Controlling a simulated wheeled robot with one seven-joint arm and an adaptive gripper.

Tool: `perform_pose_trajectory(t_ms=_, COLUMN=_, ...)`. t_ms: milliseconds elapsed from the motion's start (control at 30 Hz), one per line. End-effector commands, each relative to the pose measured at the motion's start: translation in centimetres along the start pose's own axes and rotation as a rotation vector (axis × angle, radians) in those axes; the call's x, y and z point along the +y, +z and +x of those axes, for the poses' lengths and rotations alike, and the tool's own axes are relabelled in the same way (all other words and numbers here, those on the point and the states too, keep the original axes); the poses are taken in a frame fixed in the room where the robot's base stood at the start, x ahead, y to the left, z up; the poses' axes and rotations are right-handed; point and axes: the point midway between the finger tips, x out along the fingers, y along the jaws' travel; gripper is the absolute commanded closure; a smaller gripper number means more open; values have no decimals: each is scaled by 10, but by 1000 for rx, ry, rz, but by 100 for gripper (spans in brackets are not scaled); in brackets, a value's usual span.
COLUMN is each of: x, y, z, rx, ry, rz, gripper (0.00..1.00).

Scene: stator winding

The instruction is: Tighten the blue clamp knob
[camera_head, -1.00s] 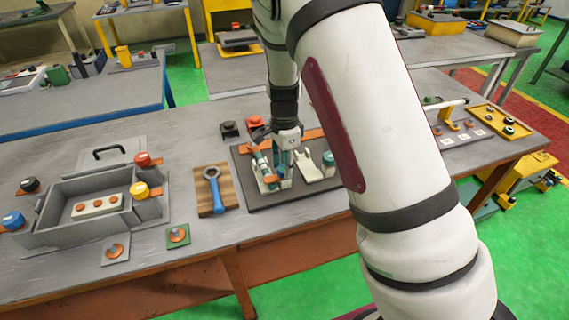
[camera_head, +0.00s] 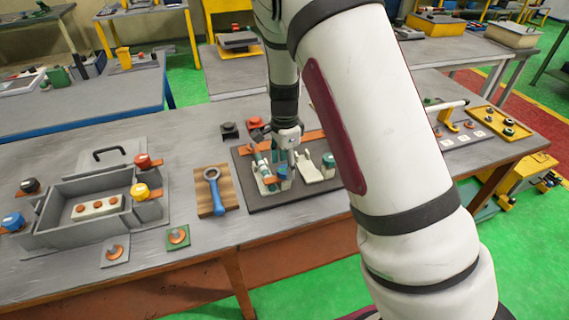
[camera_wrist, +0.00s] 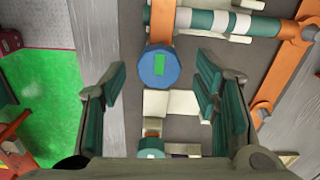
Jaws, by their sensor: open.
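The blue clamp knob (camera_wrist: 158,66) is a faceted round cap with a green square on top, beside an orange bar in the wrist view. In the head view my gripper (camera_head: 291,156) is over the fixture, close to the knob. The exact height gap cannot be told.
A teal-and-white roller (camera_wrist: 222,22) and an orange bracket (camera_wrist: 280,75) lie close to my right finger. A second teal knob (camera_head: 328,160) stands right on the plate. A blue-handled wrench (camera_head: 216,195) and a grey bin (camera_head: 65,212) are to the left.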

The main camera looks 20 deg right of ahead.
Motion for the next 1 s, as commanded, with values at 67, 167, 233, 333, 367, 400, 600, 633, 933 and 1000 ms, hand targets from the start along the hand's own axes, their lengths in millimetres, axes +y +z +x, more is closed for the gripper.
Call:
perform_pose_trajectory(t_ms=67, x=-1, y=0, z=-11, rx=0, ry=-6, rz=0, gripper=44)
perform_pose_trajectory(t_ms=167, x=-2, y=0, z=-29, rx=0, ry=-7, rz=-2, gripper=44)
perform_pose_trajectory(t_ms=233, x=-1, y=0, z=-44, rx=0, ry=-7, rz=-1, gripper=44)
perform_pose_trajectory(t_ms=333, x=-2, y=0, z=-65, rx=0, ry=-8, rz=-1, gripper=44)
perform_pose_trajectory(t_ms=367, x=-2, y=0, z=-71, rx=0, ry=-9, rz=-1, gripper=44)
perform_pose_trajectory(t_ms=400, x=-2, y=0, z=-78, rx=0, ry=-8, rz=-1, gripper=44)
perform_pose_trajectory(t_ms=600, x=-1, y=0, z=-106, rx=1, ry=-7, rz=1, gripper=44)
perform_pose_trajectory(t_ms=633, x=-1, y=-1, z=-109, rx=1, ry=-7, rz=1, gripper=44)
perform_pose_trajectory(t_ms=933, x=-1, y=-1, z=-116, rx=1, ry=-4, rz=1, gripper=44)
perform_pose_trajectory(t_ms=1000, x=-1, y=-1, z=-116, rx=1, ry=-4, rz=1, gripper=44)
